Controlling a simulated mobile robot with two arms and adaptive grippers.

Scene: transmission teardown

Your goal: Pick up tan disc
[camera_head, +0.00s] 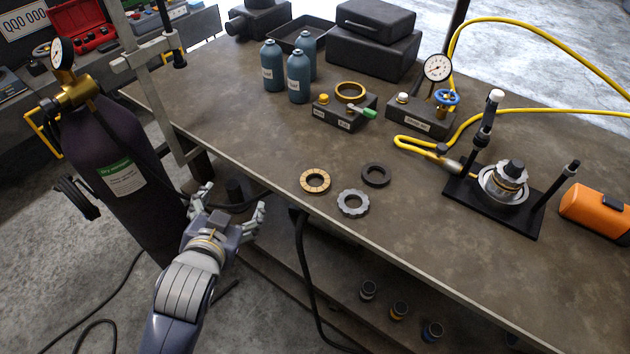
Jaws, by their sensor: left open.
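The tan disc (315,181) is a flat ring with a hole in its middle. It lies on the table top (245,130) near the front edge, beside a silver toothed ring (353,203) and a dark ring (376,174). My left gripper (231,205) is open and empty. It is left of the tan disc in the picture, off the table's front edge and apart from the disc. My right gripper is not in view.
A small block with a gold ring and green handle (345,110) stands behind the discs. A black fixture (490,205) holds a gear assembly at right. A gas cylinder (115,165) stands left of my gripper. Several blue bottles (298,78) stand farther back.

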